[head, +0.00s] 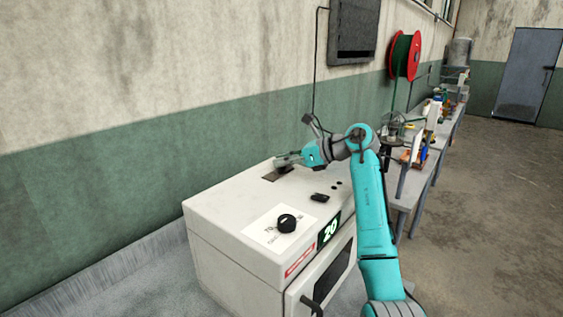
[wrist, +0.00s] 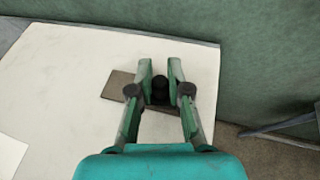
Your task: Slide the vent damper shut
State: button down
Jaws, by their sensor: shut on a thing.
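The vent damper is a flat brown-grey plate (head: 270,177) on the white cabinet's top, near its back edge. In the wrist view the plate (wrist: 119,84) shows mostly left of my fingers, with a small part between and right of them. A black knob (wrist: 159,88) stands at the plate between my fingers. My gripper (head: 280,162) is low over the plate at the back of the cabinet. In the wrist view my gripper (wrist: 160,84) is shut on the knob, one finger on each side. The vent opening is not clearly visible.
The white cabinet (head: 235,215) has a black dial (head: 287,222), a small black part (head: 320,197) and a green display reading 20 (head: 329,229). A green and off-white wall stands behind it. A cluttered bench (head: 425,160) extends to the right. The top left of the plate is clear.

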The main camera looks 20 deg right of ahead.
jog(key=shift+w+d+r, duration=0.1)
jog(key=shift+d, duration=0.1)
jog(key=c, duration=1.1)
grip_release()
jog(key=v, duration=1.2)
jog(key=shift+d, duration=0.1)
